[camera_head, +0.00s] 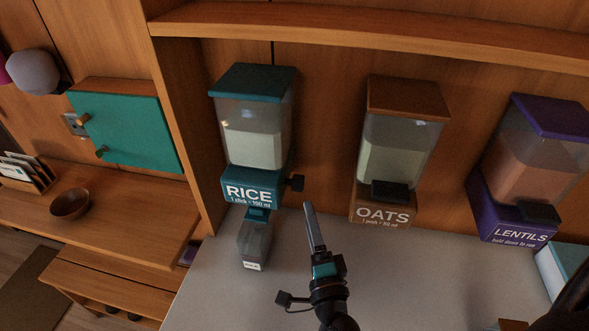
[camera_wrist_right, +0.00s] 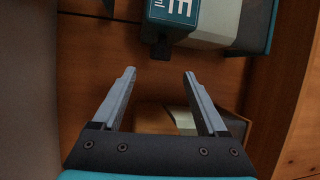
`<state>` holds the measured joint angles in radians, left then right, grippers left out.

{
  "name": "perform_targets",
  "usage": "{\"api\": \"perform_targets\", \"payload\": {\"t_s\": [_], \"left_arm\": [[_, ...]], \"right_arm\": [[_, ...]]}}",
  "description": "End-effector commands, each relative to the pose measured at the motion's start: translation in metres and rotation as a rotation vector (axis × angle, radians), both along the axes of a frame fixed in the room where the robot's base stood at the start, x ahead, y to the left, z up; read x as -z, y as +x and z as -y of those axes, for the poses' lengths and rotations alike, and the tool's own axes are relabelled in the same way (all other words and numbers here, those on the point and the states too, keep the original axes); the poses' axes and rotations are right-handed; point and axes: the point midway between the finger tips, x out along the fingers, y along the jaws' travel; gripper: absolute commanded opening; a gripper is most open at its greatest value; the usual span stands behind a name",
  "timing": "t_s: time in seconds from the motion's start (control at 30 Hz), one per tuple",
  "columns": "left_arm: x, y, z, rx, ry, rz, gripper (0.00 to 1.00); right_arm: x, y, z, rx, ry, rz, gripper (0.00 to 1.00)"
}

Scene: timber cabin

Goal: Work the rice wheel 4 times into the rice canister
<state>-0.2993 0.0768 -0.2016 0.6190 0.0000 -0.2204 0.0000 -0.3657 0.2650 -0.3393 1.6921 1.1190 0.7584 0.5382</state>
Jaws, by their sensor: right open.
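The rice dispenser (camera_head: 253,140) hangs on the wall with a teal lid, a clear hopper of pale grain and a teal base marked RICE. Its dark wheel (camera_head: 295,183) sticks out from the base's right side. The rice canister (camera_head: 254,243), a small clear container with a white label, stands under the spout; its fill is unclear. My right gripper (camera_head: 309,206) is open and empty, just right of and below the wheel. In the right wrist view, a dark knob (camera_wrist_right: 160,48) lies just beyond the open fingertips (camera_wrist_right: 159,72). My left gripper is not in view.
An oats dispenser (camera_head: 398,140) and a purple lentils dispenser (camera_head: 530,165) hang to the right. A wooden shelf (camera_head: 370,30) runs above. The grey counter (camera_head: 400,275) is mostly clear. A wooden bowl (camera_head: 70,203) and teal cabinet door (camera_head: 125,130) are at left.

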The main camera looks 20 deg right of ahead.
Motion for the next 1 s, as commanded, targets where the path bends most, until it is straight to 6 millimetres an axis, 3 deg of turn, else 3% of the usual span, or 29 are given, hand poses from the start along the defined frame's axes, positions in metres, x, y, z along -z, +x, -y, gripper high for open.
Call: {"api": "perform_targets", "payload": {"t_s": [0.6, 0.8, 1.0], "left_arm": [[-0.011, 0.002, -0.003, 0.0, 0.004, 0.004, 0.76], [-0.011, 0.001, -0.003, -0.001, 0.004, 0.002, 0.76], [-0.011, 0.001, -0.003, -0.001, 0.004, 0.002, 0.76]], "right_arm": [[-0.016, 0.101, 0.026, -0.001, -0.002, 0.003, 0.76], [-0.018, 0.12, 0.03, -0.002, -0.003, 0.002, 0.76], [-0.018, 0.127, 0.032, -0.002, -0.002, 0.001, 0.76]]}}
